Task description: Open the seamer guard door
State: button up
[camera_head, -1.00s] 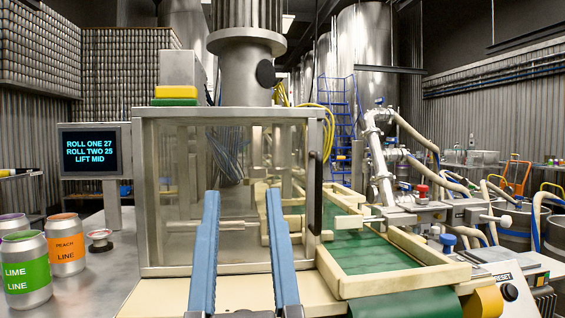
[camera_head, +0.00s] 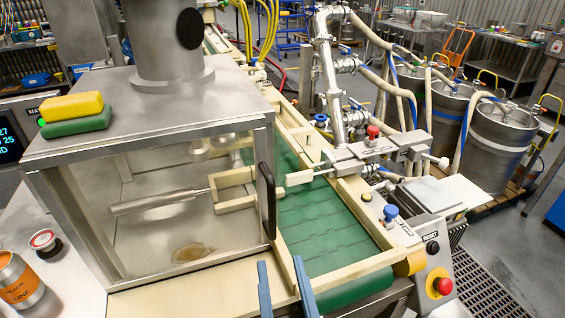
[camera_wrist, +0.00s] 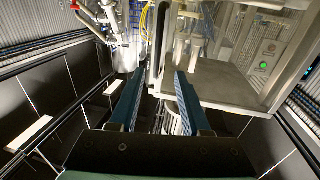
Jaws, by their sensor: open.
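The seamer guard door (camera_head: 185,205) is a clear panel in a grey metal frame on the front of the seamer housing. It looks shut. Its black upright handle (camera_head: 266,201) is at the door's right edge. My gripper (camera_head: 281,263) has two long blue fingers, apart and empty, at the bottom of the head view. The fingertips appear below the handle in the picture, and nothing is between them. In the wrist view my gripper (camera_wrist: 158,76) points towards the seamer housing (camera_wrist: 225,83), which fills the upper right.
A green conveyor (camera_head: 325,225) with cream rails runs right of the door. A control box with a red button (camera_head: 443,286) stands at its near right end. A peach can (camera_head: 20,283) stands on the table at left. Yellow and green blocks (camera_head: 72,106) lie on the housing.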

aim_at(273, 213)
jog(key=w+p, duration=0.1)
jog(key=w, duration=0.3)
jog(key=w+p, duration=0.1)
jog(key=w, duration=0.3)
jog(key=w+a+p, duration=0.1)
jog(key=w, duration=0.3)
jog(key=shift+w+a, duration=0.1)
jog(key=shift+w, duration=0.25)
grip_shut()
dwell(1.0)
